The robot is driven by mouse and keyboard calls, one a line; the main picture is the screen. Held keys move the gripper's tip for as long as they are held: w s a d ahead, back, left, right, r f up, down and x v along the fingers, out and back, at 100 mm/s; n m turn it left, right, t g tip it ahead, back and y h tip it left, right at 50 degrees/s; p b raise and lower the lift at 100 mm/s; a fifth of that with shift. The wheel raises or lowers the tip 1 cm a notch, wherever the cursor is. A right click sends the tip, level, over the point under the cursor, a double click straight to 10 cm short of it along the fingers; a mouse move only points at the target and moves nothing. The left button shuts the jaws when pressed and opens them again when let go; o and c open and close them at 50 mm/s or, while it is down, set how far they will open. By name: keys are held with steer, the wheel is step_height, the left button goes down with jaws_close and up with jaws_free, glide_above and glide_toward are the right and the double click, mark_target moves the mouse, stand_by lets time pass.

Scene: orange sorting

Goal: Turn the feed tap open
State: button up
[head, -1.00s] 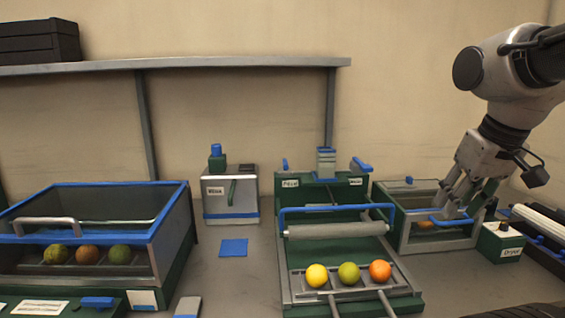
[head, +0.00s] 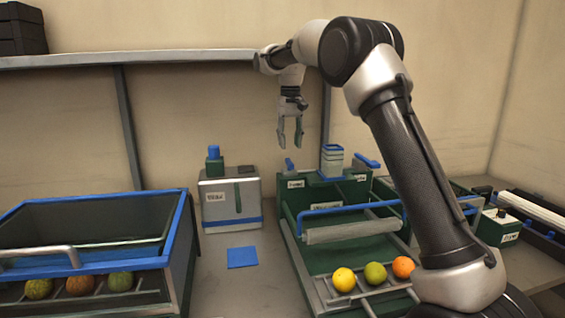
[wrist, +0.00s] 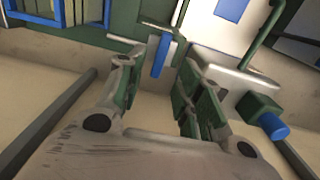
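The feed tap (head: 290,164) is a small blue handle on the top left of the green machine, above a label that seems to read Feed. My gripper (head: 291,146) hangs pointing down just above it, with its two fingers apart and nothing held. In the wrist view the blue tap handle (wrist: 161,55) shows in line with the gap between the fingers of my gripper (wrist: 157,78), beyond the tips. I see no contact between the fingers and the handle.
A second blue handle (head: 366,160) and a clear blue-topped container (head: 332,160) stand to the right on the machine. A white box with a blue-capped post (head: 214,152) is to the left. The shelf (head: 180,58) runs behind my gripper. Yellow, green and orange fruits (head: 375,273) lie in front.

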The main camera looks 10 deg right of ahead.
mark_target(289, 161)
step_height(289, 161, down, 8)
steer(key=shift+r, duration=0.1)
stand_by(0.4)
jaws_close()
